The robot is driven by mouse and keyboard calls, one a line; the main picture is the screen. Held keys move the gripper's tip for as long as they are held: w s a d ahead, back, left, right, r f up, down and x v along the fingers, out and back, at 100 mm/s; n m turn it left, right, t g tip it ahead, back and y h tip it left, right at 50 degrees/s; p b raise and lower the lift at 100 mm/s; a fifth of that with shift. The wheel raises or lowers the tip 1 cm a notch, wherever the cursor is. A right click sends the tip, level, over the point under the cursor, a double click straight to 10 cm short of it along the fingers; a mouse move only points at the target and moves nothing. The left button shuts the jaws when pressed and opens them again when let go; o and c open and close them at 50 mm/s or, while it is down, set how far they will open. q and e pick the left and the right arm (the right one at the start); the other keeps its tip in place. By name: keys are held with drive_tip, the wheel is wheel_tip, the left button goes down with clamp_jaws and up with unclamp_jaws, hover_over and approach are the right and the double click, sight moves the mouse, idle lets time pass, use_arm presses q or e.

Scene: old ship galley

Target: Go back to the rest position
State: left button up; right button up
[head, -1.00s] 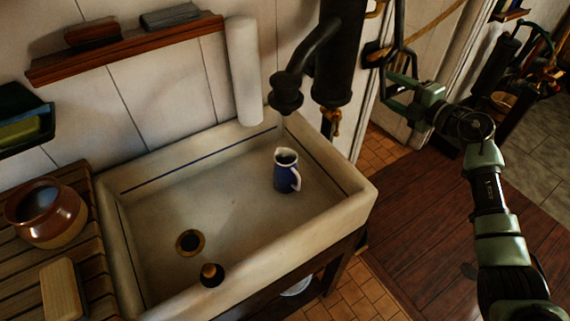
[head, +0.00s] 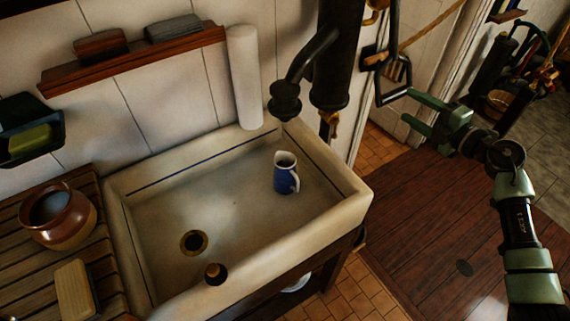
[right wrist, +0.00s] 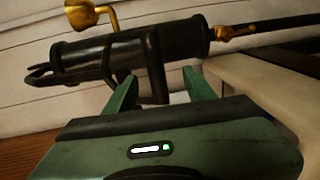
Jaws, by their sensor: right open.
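My right gripper (head: 409,108) is open and empty, to the right of the sink. Its two fingers point left, just below and beside the black looped handle (head: 396,82) of the pump. In the right wrist view the spread fingers (right wrist: 160,90) show with the black pump body (right wrist: 135,55) beyond them and nothing held between them. My left gripper is not in view. A blue and white jug (head: 286,174) stands upright in the sink (head: 240,210), below and near the black spout (head: 287,95).
A brown pot (head: 58,215) and a pale block (head: 75,290) sit on the slatted board at left. A red shelf (head: 130,62) holds two blocks. A white roll (head: 244,78) hangs by the wall.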

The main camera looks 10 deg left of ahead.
drive_tip(key=shift+v, duration=1.05)
drive_tip(key=s+d+f+m+t+h+b, duration=0.1)
drive_tip(key=s+d+f+m+h+b, duration=0.4)
drive_tip(key=f, duration=1.2)
drive_tip(key=s+a+f+m+h, duration=0.15)
drive_tip(key=f+m, duration=0.65)
drive_tip(key=f, duration=1)
drive_tip(key=s+f+m+g+h+b, duration=0.2)
drive_tip(key=s+f+m+g+h, duration=0.3)
drive_tip(key=s+f, duration=1.3)
drive_tip(key=s+a+f+m+g+b, duration=0.1)
drive_tip(key=s+a+f+g, duration=0.1)
drive_tip(key=s+f, duration=0.4)
drive_tip(key=s+a+f+m+g+y+b, duration=0.1)
drive_tip(key=s+f, duration=0.6)
drive_tip(key=s, duration=0.9)
drive_tip(key=s+a+f+m+g+b, duration=0.1)
drive_tip(key=s+a+f+m+g, duration=0.2)
drive_tip(key=s, duration=0.8)
wheel_tip(320, 180, down, 4)
drive_tip(key=shift+a+r+g, duration=0.2)
drive_tip(key=shift+a+g, duration=0.1)
drive_tip(key=shift+g, duration=0.7)
